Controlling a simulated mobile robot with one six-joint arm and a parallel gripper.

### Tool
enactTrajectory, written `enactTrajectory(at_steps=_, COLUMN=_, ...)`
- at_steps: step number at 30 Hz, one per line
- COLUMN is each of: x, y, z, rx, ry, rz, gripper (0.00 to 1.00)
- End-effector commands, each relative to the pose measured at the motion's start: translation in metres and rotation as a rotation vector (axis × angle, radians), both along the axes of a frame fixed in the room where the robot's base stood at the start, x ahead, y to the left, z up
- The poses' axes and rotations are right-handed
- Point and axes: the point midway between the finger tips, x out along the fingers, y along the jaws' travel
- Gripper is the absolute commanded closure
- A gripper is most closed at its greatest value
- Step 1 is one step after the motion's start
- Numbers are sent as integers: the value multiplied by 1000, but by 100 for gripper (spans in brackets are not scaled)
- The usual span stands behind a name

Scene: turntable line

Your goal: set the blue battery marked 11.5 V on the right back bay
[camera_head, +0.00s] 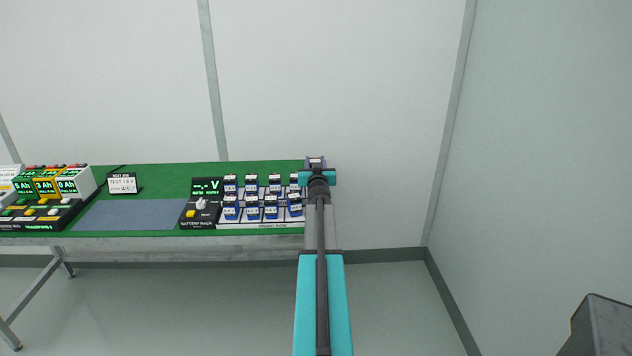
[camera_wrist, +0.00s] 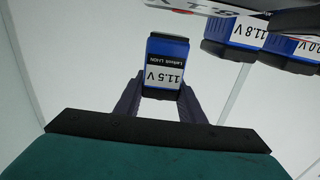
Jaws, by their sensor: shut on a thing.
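My gripper (camera_wrist: 160,92) is shut on the blue battery marked 11.5 V (camera_wrist: 165,65), whose black and white label reads upside down in the wrist view. In the head view my gripper (camera_head: 316,167) is at the right end of the battery rack (camera_head: 200,218), with the held battery (camera_head: 316,160) small at its far end. The rack holds a back row and a front row of blue batteries. My arm covers part of its right end, so I cannot make out the right back bay clearly. Batteries marked 11.8 V (camera_wrist: 236,38) and 12.0 V (camera_wrist: 292,50) show beside the held one, apart from it.
The rack has a display showing dashes and V, a white knob and a yellow button. A wall stands to the right.

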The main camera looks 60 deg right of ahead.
Motion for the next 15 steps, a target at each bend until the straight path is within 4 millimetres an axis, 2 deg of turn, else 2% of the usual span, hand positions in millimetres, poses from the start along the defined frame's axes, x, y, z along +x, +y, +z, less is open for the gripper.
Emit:
enactTrajectory(at_steps=1, x=0, y=0, z=-8, rx=-2, ry=-1, rz=1, gripper=100)
enactTrajectory(at_steps=6, x=0, y=0, z=-18, rx=-2, ry=-1, rz=1, gripper=100)
enactTrajectory(at_steps=15, x=0, y=0, z=-19, rx=-2, ry=-1, rz=1, gripper=100)
